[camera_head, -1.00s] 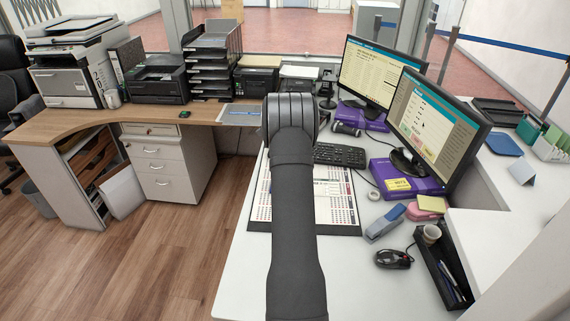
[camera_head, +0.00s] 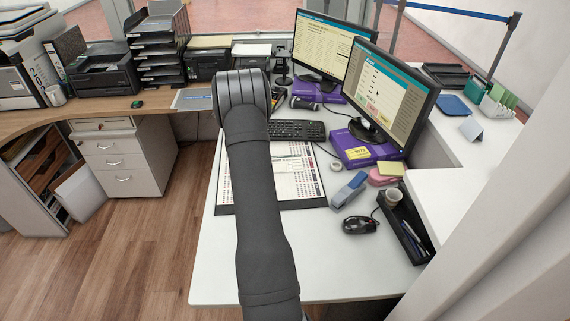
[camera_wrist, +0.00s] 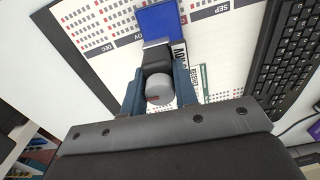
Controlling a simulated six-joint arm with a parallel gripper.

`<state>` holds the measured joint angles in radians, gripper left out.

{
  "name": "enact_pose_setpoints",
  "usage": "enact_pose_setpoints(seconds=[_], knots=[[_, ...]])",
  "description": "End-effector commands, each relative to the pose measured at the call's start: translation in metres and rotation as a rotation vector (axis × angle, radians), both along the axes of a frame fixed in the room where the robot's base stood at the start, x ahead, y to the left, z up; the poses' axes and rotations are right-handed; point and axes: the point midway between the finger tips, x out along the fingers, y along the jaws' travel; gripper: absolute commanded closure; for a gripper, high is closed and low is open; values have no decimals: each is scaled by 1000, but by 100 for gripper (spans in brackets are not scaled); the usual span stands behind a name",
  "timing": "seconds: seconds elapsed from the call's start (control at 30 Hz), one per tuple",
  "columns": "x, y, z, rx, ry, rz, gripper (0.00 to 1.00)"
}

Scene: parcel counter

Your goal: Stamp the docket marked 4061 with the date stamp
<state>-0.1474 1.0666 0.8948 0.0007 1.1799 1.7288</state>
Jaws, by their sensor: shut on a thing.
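My gripper (camera_wrist: 156,100) shows in the wrist view, its two blue-grey fingers shut on a stamp-like tool (camera_wrist: 160,88) with a round grey knob and black body. I take this tool to be the date stamp; its printing face is hidden. A bright blue block (camera_wrist: 160,27) lies just beyond it over the calendar sheet, with a silver edge between them; I cannot tell whether they touch. In the head view my arm hides the gripper and tool. No docket reading 4061 can be made out; a small green-edged patch (camera_wrist: 204,78) beside the gripper is too small to read.
The calendar desk pad (camera_head: 297,190) lies on the white counter (camera_head: 325,250), by the keyboard (camera_head: 297,130). To its right are a blue stapler (camera_head: 348,190), a mouse (camera_head: 360,225) and a black pen tray (camera_head: 408,235). Monitors (camera_head: 392,95) stand behind. The counter's front is clear.

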Motion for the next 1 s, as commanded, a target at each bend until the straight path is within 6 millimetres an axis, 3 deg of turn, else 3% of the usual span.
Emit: enact_pose_setpoints(seconds=[0.13, 0.3, 0.5, 0.77, 1.0], knots=[[3, -21, -1, 0, 0, 2, 100], [8, -74, -5, 0, 0, 20, 100], [9, -115, -9, 0, -1, 42, 100], [9, -121, -20, 0, 0, 47, 100], [9, -121, -43, 0, 1, 47, 100]])
